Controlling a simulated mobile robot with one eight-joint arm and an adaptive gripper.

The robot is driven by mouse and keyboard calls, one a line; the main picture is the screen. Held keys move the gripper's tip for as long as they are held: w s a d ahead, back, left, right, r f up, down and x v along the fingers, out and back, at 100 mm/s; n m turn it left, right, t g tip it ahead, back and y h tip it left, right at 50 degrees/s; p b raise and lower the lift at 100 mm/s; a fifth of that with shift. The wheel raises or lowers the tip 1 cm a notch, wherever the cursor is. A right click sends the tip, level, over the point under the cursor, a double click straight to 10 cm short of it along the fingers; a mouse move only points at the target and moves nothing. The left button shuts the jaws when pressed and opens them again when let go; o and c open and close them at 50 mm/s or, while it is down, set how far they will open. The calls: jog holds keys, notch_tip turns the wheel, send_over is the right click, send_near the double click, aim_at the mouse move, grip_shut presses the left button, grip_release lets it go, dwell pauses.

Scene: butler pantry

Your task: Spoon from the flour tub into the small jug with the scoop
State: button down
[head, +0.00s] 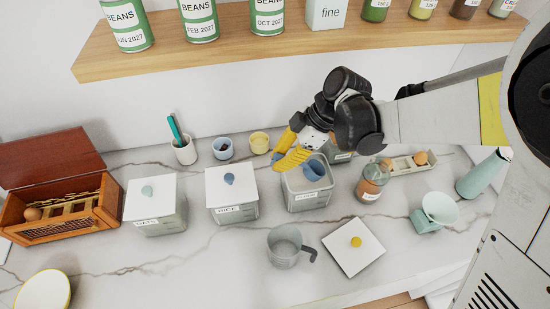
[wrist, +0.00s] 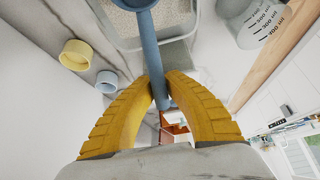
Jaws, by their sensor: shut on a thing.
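The flour tub (head: 307,199) stands open on the marble counter. Its label is too small to read surely. My gripper (head: 289,161) is over the tub's back-left rim, shut on the handle of the blue scoop (head: 316,167). The scoop's bowl is at the tub mouth. In the wrist view the blue handle (wrist: 154,58) runs between my yellow fingers (wrist: 159,100), up over the tub's pale, grainy contents (wrist: 122,22). The bowl's load is not visible. The small clear jug (head: 284,246), dark-handled, stands in front of the tub; its marked wall (wrist: 250,22) appears in the wrist view.
A white lid with a yellow knob (head: 345,256) lies right of the jug. Two lidded tubs (head: 232,205) stand left. A yellow cup (head: 260,142) and blue cup (head: 222,148) sit behind. A glass jar (head: 371,184) is close at right. A wooden shelf (head: 270,42) hangs above.

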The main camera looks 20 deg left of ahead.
notch_tip(320, 180, down, 4)
jog(key=f+b, duration=0.1)
jog(key=b, duration=0.2)
jog(key=r+p, duration=0.3)
jog(key=r, duration=0.2)
jog(key=shift+w+d+p, duration=0.1)
jog(key=shift+d+p, duration=0.1)
jog(key=shift+p, duration=0.15)
jog(key=a+r+h+p, duration=0.1)
jog(key=s+a+r+p, duration=0.1)
jog(key=shift+r+t+h+p, duration=0.15)
jog(key=shift+t+h+p, duration=0.15)
jog(key=shift+h+p, duration=0.1)
jog(key=shift+s+a+r+t+h+p, duration=0.1)
jog(key=shift+a+r+t+h+p, duration=0.1)
jog(key=shift+a+h, duration=0.25)
jog(key=shift+s+a+r+t+h+p, duration=0.1)
jog(key=shift+a+t+h+p, duration=0.15)
jog(key=shift+h, duration=0.3)
jog(key=shift+a+f, duration=0.1)
